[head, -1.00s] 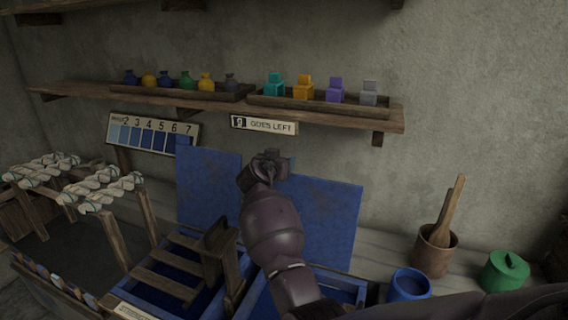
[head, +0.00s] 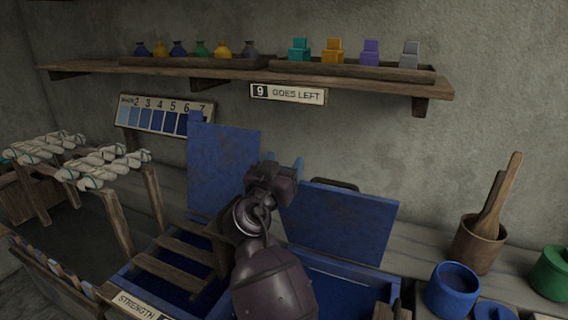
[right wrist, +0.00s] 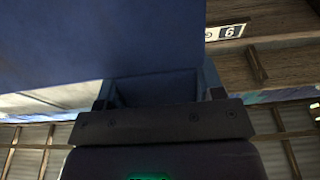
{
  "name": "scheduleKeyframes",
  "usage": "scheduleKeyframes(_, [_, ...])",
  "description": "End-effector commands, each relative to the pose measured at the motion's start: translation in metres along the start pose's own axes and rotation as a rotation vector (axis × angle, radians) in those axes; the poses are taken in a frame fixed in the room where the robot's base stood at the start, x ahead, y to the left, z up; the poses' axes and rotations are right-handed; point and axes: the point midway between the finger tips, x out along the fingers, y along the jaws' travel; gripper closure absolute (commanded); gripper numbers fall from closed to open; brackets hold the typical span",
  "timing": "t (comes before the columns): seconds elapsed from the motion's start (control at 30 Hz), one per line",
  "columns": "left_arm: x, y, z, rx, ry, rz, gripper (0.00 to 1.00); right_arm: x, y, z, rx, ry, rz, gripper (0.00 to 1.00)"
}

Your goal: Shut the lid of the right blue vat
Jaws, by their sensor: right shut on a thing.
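The right blue vat (head: 345,283) stands at the bottom middle of the head view, partly hidden by my right arm. Its blue lid (head: 345,228) is raised at the back and looks tilted forward, with a dark handle (head: 335,184) showing behind its top edge. My right gripper (head: 285,172) is at the lid's upper left corner, shut on the lid; its exact grip is partly hidden. In the right wrist view the blue lid (right wrist: 90,40) fills the upper left, close to the jaws (right wrist: 160,90). My left gripper is not in view.
The left vat's lid (head: 222,165) stands upright beside it. A wooden rack (head: 175,262) sits over the left vat. On the right are a blue pot (head: 453,290), a wooden pot with sticks (head: 480,240) and a green pot (head: 552,272). A shelf (head: 240,72) hangs above.

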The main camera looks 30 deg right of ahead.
Motion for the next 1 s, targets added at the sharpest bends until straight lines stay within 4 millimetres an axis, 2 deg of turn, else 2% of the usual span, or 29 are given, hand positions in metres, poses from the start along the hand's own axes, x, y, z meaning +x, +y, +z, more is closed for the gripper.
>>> scheduleKeyframes(0.03, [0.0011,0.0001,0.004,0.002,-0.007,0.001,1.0,-0.0026,-0.0004,0.0047,-0.005,0.002,-0.001,0.81])
scheduleKeyframes(0.17, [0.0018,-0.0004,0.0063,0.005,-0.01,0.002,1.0,-0.0052,0.0001,0.0027,-0.004,0.013,0.001,0.81])
scheduleKeyframes(0.57, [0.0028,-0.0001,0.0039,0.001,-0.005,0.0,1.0,-0.0056,0.0003,0.0006,-0.003,0.017,0.001,0.81])
scheduleKeyframes(0.6, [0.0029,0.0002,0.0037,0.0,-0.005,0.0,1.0,-0.0055,0.0003,0.0005,-0.003,0.017,0.001,0.32])
scheduleKeyframes(0.73, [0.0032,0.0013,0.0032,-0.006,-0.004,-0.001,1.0,-0.0056,0.0002,0.0006,-0.002,0.017,0.001,0.13])
scheduleKeyframes(1.0, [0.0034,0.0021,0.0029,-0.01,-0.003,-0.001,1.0,-0.0056,0.0,0.0006,-0.001,0.017,0.0,0.13])
